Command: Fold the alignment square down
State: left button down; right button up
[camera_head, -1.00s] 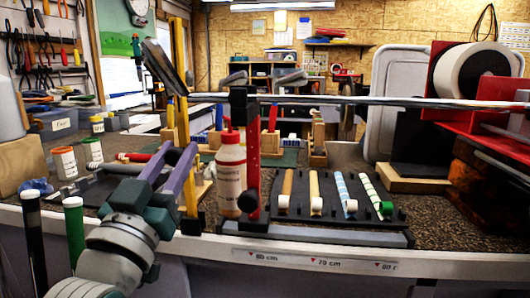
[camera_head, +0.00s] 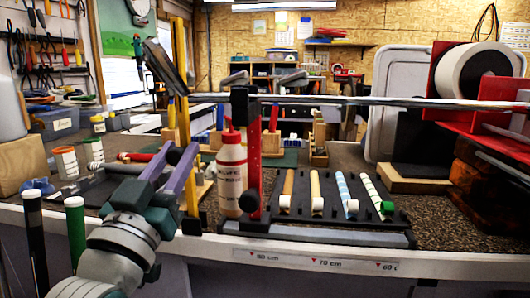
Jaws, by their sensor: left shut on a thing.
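The alignment square appears to be the tall yellow bar (camera_head: 191,195), standing upright at the left end of the bench fixture. The fingers hide part of the bar, and the exact contact is hard to make out. The club shaft (camera_head: 340,99) runs level to the right from near the bar, past the red upright support (camera_head: 254,155). My right gripper is not in view.
A white bottle with a red cap (camera_head: 231,175) stands close right of the bar. A black tray (camera_head: 335,205) holds several strips. A red clamp with a white roll (camera_head: 470,72) is at the right. Two capped tubes (camera_head: 75,230) stand at front left.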

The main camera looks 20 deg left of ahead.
pick_arm(q)
jog(key=shift+a, duration=0.1)
jog(key=s+a+f+n+g+y+b, duration=0.1)
jog(key=a+f+n+g+y, duration=0.1)
jog(key=a+f+n, duration=0.4)
jog(key=s+a+f+n+g+y+b, duration=0.1)
jog(key=a+f+n+g, duration=0.4)
jog(key=n, duration=1.1)
jog(key=shift+s+a+f+y, duration=0.5)
jog(key=shift+a+f+y, duration=0.1)
jog(key=shift+y, duration=0.7)
jog(key=c, duration=0.6)
grip_release()
jog(key=shift+f, duration=0.1)
